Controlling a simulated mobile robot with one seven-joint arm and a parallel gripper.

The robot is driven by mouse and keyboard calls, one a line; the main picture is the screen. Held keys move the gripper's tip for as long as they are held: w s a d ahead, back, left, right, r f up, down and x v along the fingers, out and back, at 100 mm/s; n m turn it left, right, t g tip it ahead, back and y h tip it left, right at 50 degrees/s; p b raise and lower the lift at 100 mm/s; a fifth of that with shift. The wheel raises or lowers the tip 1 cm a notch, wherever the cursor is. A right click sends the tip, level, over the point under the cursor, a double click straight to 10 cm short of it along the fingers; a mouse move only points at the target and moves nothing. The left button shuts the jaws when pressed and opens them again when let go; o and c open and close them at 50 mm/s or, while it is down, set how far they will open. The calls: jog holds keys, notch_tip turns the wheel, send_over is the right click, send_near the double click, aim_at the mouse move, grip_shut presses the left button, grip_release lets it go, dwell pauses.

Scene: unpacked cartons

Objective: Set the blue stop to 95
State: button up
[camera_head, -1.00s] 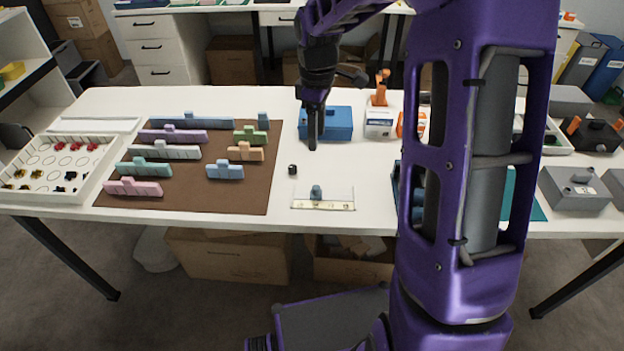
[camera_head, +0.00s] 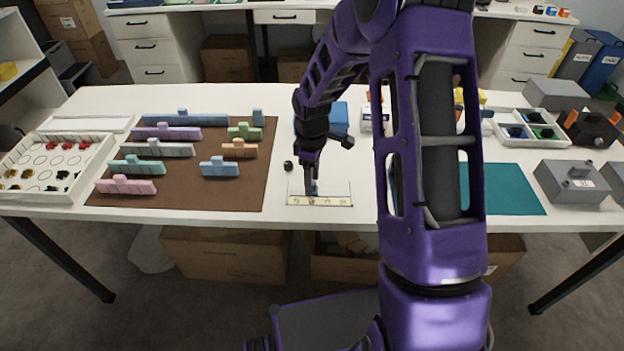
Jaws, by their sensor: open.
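The blue stop (camera_head: 317,185) sits on a small pale scale (camera_head: 335,202) with printed marks, near the front edge of the white table. The stop is mostly hidden behind my gripper, and the numbers are too small to read. My gripper (camera_head: 309,192) points down at the stop, at the left part of the scale. It is open; whether its fingers touch the stop or straddle it cannot be told.
A small black piece (camera_head: 288,165) lies just behind and left of the scale. A brown mat (camera_head: 250,190) with several coloured blocks is to the left. A blue box (camera_head: 341,118) stands behind my gripper. My arm covers the table right of the scale.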

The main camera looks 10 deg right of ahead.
jog(key=shift+f, duration=0.1)
grip_shut()
dwell(1.4)
